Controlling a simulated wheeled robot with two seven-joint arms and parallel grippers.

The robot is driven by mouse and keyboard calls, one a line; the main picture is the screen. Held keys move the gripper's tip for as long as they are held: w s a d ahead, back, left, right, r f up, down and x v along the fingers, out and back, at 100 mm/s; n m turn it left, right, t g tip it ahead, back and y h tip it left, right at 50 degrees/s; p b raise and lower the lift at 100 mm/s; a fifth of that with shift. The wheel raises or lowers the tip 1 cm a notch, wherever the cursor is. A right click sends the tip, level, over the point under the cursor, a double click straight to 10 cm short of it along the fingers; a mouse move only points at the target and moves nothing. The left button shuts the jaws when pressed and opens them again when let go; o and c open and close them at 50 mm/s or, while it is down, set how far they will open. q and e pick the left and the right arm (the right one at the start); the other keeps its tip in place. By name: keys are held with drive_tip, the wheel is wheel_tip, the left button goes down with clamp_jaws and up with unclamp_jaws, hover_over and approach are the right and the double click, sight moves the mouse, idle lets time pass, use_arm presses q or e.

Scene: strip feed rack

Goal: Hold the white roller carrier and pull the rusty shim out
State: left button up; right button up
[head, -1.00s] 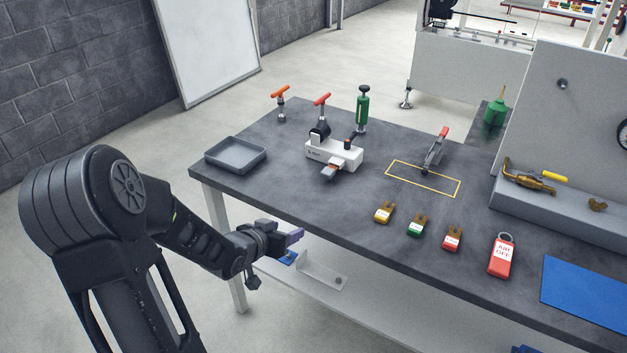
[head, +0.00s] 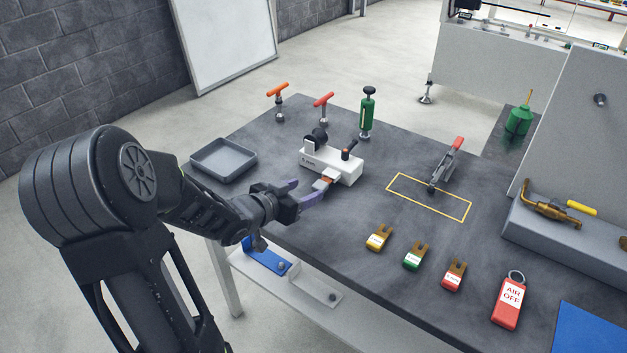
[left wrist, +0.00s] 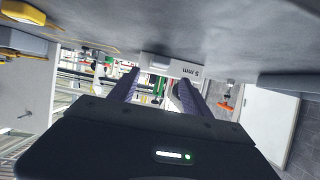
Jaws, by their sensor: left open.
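The white roller carrier (head: 340,166) stands on the dark bench, with a black roller (head: 317,138) at its left end. The rusty shim (head: 327,178) sticks out of its near side, with a pale tab at its outer end. My left gripper (head: 304,192) is open at the near edge of the bench, its purple fingers pointing at the shim. I cannot tell whether they touch it. In the left wrist view the carrier (left wrist: 172,68) shows upside down with a "5 mm" label, beyond the open fingers; the shim is not clear there. My right gripper is not in view.
A grey tray (head: 224,160) lies left of the carrier. Two T-handled tools (head: 323,104) and a green-bodied tool (head: 367,112) stand behind. A red-handled clamp (head: 447,165) stands by a yellow outline. Several tagged shims (head: 378,237) and a red "AIR OFF" tag (head: 508,298) lie right.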

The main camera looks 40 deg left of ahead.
sight(321, 183)
use_arm(q)
drive_tip(key=shift+s+r, duration=0.1)
drive_tip(key=shift+s, duration=0.1)
drive_tip(key=shift+x, duration=4)
drive_tip(key=shift+c, duration=0.5)
clamp_jaws()
drive_tip(key=shift+o, duration=0.5)
unclamp_jaws()
